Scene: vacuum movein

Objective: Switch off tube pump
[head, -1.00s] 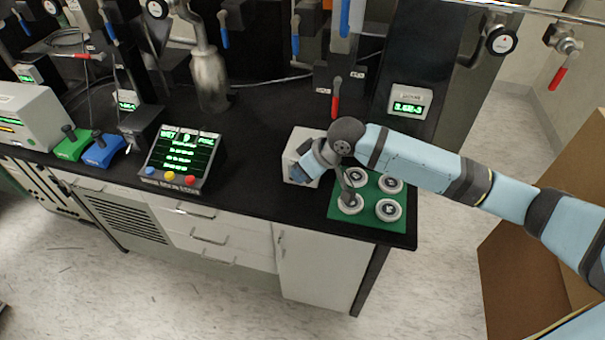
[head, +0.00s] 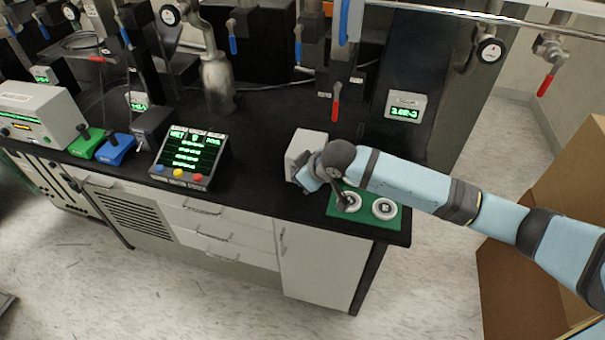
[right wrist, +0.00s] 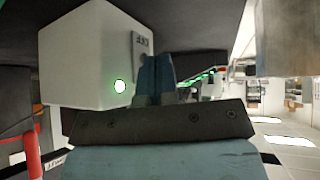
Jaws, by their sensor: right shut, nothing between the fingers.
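A white box (head: 303,150) stands near the front right of the black bench, left of the green mat. It is the likely tube pump, but I cannot read a name on it. In the right wrist view, the box (right wrist: 85,60) has a lit green light (right wrist: 120,87) and a small lettered plate (right wrist: 141,45) near its edge. My right gripper (head: 308,179) is at the box's front side. Its closed fingers (right wrist: 157,78) overlap the box's edge beside the plate, with nothing between them. The fingers partly hide that side, so I cannot tell contact or the switch position.
A green mat (head: 335,212) with white round pieces (head: 384,208) lies under my right forearm. A control box with a green screen (head: 187,150) stands left. Red-handled valves (head: 336,98) hang behind. A cardboard box (head: 550,240) is at the right.

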